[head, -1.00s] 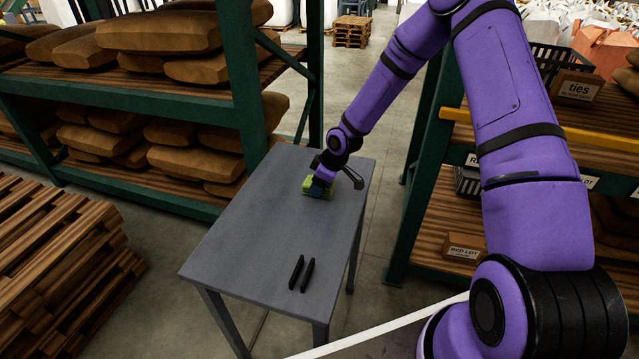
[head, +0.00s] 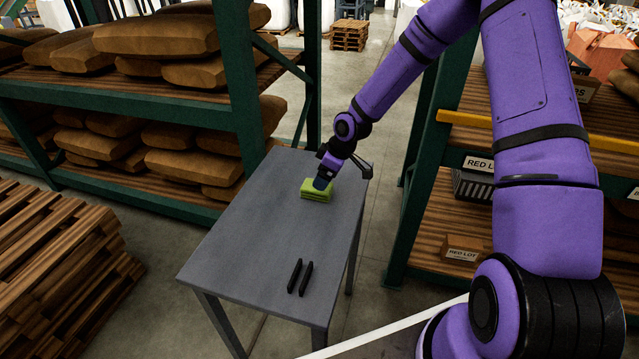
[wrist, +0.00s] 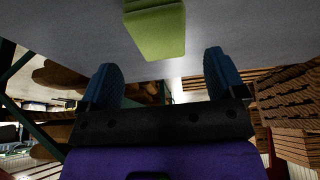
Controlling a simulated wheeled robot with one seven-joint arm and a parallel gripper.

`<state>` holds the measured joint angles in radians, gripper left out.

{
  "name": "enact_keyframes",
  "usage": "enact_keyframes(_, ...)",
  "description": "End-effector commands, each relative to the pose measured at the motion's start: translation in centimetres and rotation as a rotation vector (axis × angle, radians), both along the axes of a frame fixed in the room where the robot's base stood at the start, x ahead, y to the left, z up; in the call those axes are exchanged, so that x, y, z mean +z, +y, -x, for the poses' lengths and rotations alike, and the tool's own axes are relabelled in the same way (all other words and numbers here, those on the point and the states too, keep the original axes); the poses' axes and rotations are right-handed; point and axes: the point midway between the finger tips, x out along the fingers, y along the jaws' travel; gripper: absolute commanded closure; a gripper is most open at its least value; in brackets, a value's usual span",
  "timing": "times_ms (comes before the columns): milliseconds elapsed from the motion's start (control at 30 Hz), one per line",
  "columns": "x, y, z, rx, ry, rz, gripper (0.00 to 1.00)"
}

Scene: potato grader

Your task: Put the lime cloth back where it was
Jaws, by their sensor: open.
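The lime cloth (head: 316,192) is a folded green block lying on the far part of the grey table (head: 262,232). In the wrist view the cloth (wrist: 155,28) is at the top middle, beyond the fingertips and between their lines. My gripper (wrist: 165,75) is open, with its two blue fingers apart and nothing between them. In the head view my gripper (head: 323,181) is just above and behind the cloth, and its tips partly overlap the cloth in the picture.
Two black bars (head: 300,276) lie side by side near the table's front edge. The middle of the table is clear. A green rack with brown sacks (head: 195,165) stands at the left, a shelf with bins (head: 472,182) at the right, and pallets (head: 65,265) at the lower left.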

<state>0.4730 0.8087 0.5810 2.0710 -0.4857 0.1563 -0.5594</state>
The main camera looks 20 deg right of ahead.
Motion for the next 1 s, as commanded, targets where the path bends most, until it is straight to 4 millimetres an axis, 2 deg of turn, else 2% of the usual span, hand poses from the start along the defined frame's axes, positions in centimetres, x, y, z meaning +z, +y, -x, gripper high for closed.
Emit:
enact_keyframes(100, 2.2, -0.9, 0.5, -0.001, -0.003, 0.001, 0.11)
enact_keyframes(300, 4.6, -1.6, 1.1, -0.002, -0.001, 0.001, 0.11)
enact_keyframes(733, 6.6, -2.1, 1.9, -0.011, 0.007, 0.031, 0.11)
enact_keyframes(867, 9.2, -2.7, 3.1, -0.049, 0.02, 0.099, 0.11)
enact_keyframes(1000, 13.0, -3.5, 5.1, -0.12, 0.032, 0.182, 0.11)
